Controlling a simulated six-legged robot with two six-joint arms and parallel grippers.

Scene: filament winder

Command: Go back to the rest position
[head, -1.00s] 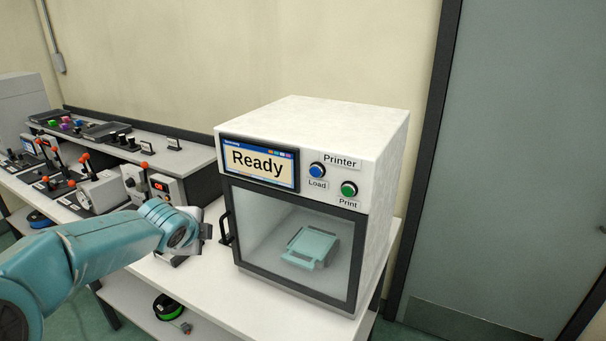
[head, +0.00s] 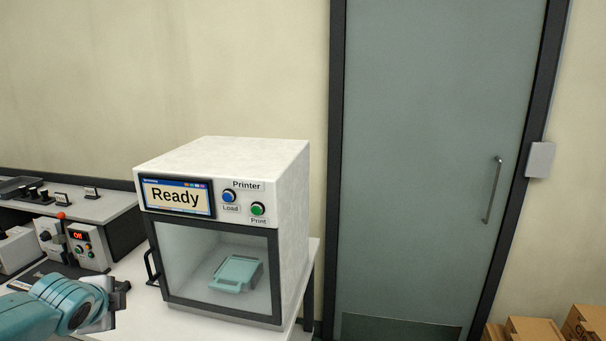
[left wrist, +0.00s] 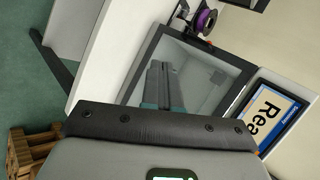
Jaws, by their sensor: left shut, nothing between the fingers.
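My left gripper (head: 118,296) is at the lower left of the head view, in front of the bench and to the left of the printer (head: 250,165). It is shut and empty, apart from the printer's door handle. In the left wrist view my shut fingers (left wrist: 160,75) show against the printer's glass door (left wrist: 205,72). The printer door is closed, with a teal printed part (head: 237,273) inside. Its screen (head: 177,196) reads "Ready". My right gripper is in neither view.
The bench (head: 125,268) carries a control box with a red display (head: 88,246) at the left. A grey room door (head: 435,150) stands to the right. Cardboard boxes (head: 535,330) sit at the lower right. A purple spool (left wrist: 204,23) shows in the left wrist view.

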